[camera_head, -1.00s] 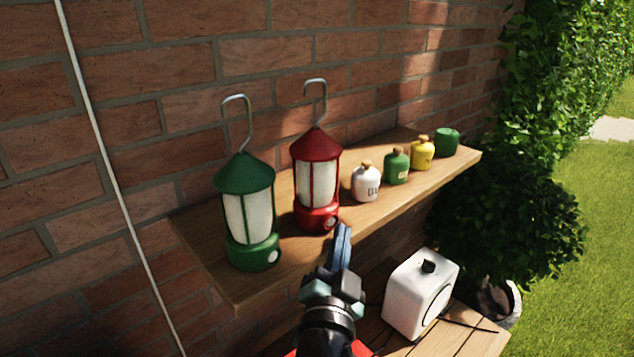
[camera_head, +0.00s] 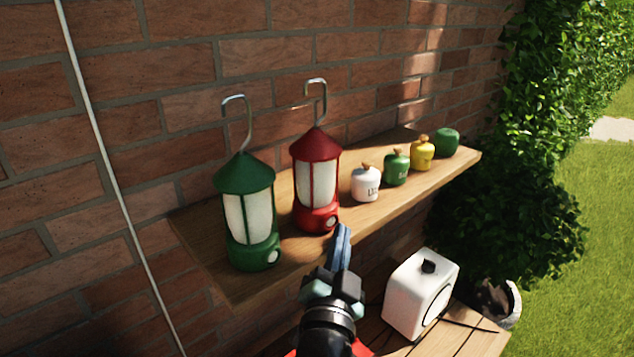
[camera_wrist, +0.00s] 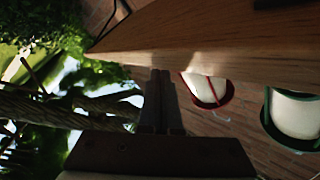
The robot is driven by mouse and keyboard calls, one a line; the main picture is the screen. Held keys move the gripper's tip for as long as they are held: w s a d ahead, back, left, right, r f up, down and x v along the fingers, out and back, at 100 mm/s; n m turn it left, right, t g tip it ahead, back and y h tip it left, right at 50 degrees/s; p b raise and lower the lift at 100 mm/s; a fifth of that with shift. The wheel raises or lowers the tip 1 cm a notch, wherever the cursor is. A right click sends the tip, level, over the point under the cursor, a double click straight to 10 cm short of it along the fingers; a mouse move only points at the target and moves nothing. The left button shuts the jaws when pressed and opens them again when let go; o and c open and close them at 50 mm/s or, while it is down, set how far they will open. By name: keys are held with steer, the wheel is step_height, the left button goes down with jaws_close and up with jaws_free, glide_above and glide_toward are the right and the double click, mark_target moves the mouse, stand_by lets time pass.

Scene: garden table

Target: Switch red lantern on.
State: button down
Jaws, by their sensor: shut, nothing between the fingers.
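The red lantern (camera_head: 317,168) stands upright on the wooden shelf, with a silver hook on top and pale panels that show no clear glow. A round whitish button (camera_head: 331,222) sits on the front of its red base. My gripper (camera_head: 343,230) is shut and empty, its blue fingertips just in front of and below that button; I cannot tell whether they touch. In the wrist view, the shut fingers (camera_wrist: 160,78) point toward the wooden shelf edge. Part of a red-rimmed pale shape, seemingly the red lantern (camera_wrist: 204,88), shows to their right.
A green lantern (camera_head: 248,215) stands left of the red one. Several small jars, including a white jar (camera_head: 366,185) and yellow jar (camera_head: 422,155), line the shelf (camera_head: 290,252) to the right. A white box (camera_head: 418,290) with a black knob sits below. A brick wall rises behind.

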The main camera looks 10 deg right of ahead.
steer(key=shift+w+a+f+b, duration=0.1)
steer(key=shift+w+b, duration=0.05)
steer(key=shift+b, duration=0.2)
steer(key=shift+w+a+b, duration=0.1)
steer(key=shift+w+b, duration=0.15)
steer(key=shift+b, duration=0.05)
steer(key=shift+w+a, duration=0.1)
stand_by(0.5)
steer(key=shift+s+d, duration=0.3)
steer(key=shift+s, duration=0.25)
steer(key=s+d+p, duration=0.2)
steer(key=s, duration=0.1)
steer(key=s+p, duration=0.1)
steer(key=s, duration=0.1)
steer(key=shift+s+d+p, duration=0.15)
steer(key=shift+d+p, duration=0.2)
steer(key=shift+d, duration=0.05)
